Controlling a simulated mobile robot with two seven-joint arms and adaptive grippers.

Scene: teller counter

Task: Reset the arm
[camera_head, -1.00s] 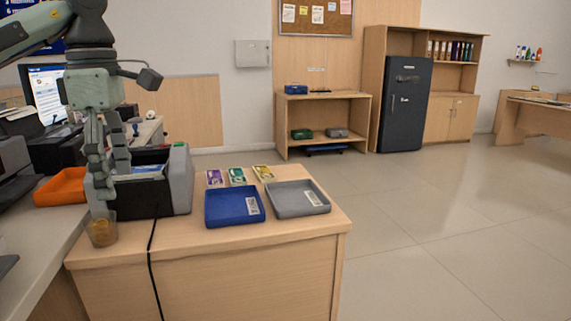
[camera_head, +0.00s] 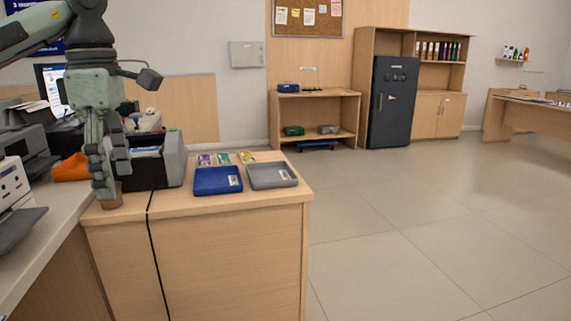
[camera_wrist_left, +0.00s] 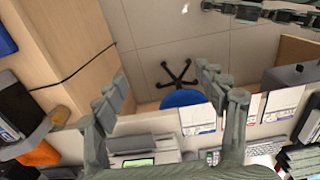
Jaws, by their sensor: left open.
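My left gripper (camera_head: 108,182) hangs at the left of the head view with its fingers pointing down. It is open. In the left wrist view its fingers (camera_wrist_left: 163,84) stand apart with nothing between them. In the head view a small brown cup (camera_head: 112,200) on the counter's near left corner shows just below and partly behind the fingers. I cannot tell whether they touch it. It also seems to show in the left wrist view (camera_wrist_left: 60,115), outside the fingers. A grey-green linkage (camera_wrist_left: 262,13) at the top right of the left wrist view looks like part of my right arm or gripper.
The wooden counter (camera_head: 210,203) holds a blue tray (camera_head: 218,181), a grey tray (camera_head: 272,176), banknote bundles (camera_head: 222,159) and a dark-grey machine (camera_head: 172,160). A black cable (camera_head: 149,235) hangs down its front. An orange tray (camera_head: 72,168) is at left. The floor at right is clear.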

